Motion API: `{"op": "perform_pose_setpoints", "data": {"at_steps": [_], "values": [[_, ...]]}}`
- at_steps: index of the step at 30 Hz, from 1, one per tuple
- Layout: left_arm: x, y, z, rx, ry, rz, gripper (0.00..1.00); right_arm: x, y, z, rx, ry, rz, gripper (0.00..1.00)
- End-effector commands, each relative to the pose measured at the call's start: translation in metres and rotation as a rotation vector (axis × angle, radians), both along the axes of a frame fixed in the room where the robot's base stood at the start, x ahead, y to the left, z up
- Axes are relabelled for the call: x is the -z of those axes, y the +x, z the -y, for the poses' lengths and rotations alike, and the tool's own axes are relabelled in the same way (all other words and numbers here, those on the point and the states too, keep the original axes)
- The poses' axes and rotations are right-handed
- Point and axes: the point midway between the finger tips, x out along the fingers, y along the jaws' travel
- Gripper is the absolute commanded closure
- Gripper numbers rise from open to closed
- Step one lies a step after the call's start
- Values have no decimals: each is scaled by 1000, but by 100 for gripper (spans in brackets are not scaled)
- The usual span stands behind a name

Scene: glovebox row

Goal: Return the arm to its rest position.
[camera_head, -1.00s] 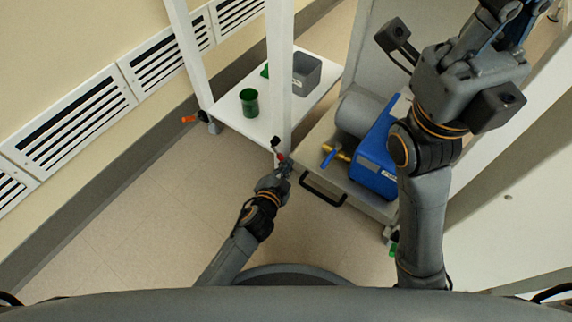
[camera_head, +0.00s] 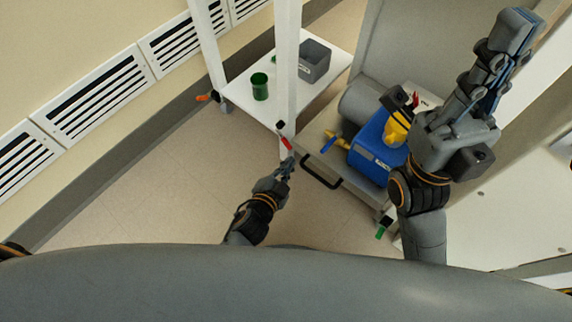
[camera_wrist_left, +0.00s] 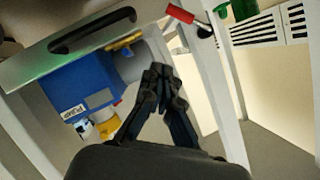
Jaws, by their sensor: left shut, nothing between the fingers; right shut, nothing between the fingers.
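My left gripper (camera_head: 287,165) is shut and empty, low in front of the white rack and the grey cart. In the left wrist view its dark fingers (camera_wrist_left: 160,80) meet at the tips with nothing between them. My left arm reaches up from the bottom of the head view. My right gripper (camera_head: 515,32) is shut and empty, raised high at the right, close to the head camera. It covers part of the cart and of the pale surface behind it.
A grey cart with a black handle (camera_head: 321,171) carries a blue pump (camera_head: 374,152). The white rack shelf (camera_head: 272,107) holds a green cup (camera_head: 259,86) and a grey bin (camera_head: 314,62). A red lever (camera_head: 287,143) is beside my left gripper. Floor (camera_head: 150,195) at left is clear.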

Motion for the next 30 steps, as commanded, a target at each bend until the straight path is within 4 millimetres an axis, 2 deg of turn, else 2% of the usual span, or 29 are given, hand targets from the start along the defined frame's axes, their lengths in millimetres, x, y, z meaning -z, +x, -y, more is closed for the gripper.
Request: {"op": "perform_pose_setpoints", "data": {"at_steps": [1,6,20,23,26,29,30], "values": [[-3,-7,-2,-2,0,-3,100,-1,0,0,0,0,-10,100],[-6,-15,-5,0,1,0,100,2,-1,1,-1,2,-18,100],[-5,-16,-5,0,1,1,100,3,-1,0,-2,1,-19,100],[-13,-14,-4,3,-18,16,100,3,-1,1,-1,2,-22,100],[-46,-7,0,18,-94,79,100,3,-1,1,-1,2,-27,100],[-106,1,4,47,-231,196,100,3,-2,1,-2,3,-35,100],[-136,2,4,63,-297,256,100,4,-2,1,-1,3,-39,100]]}}
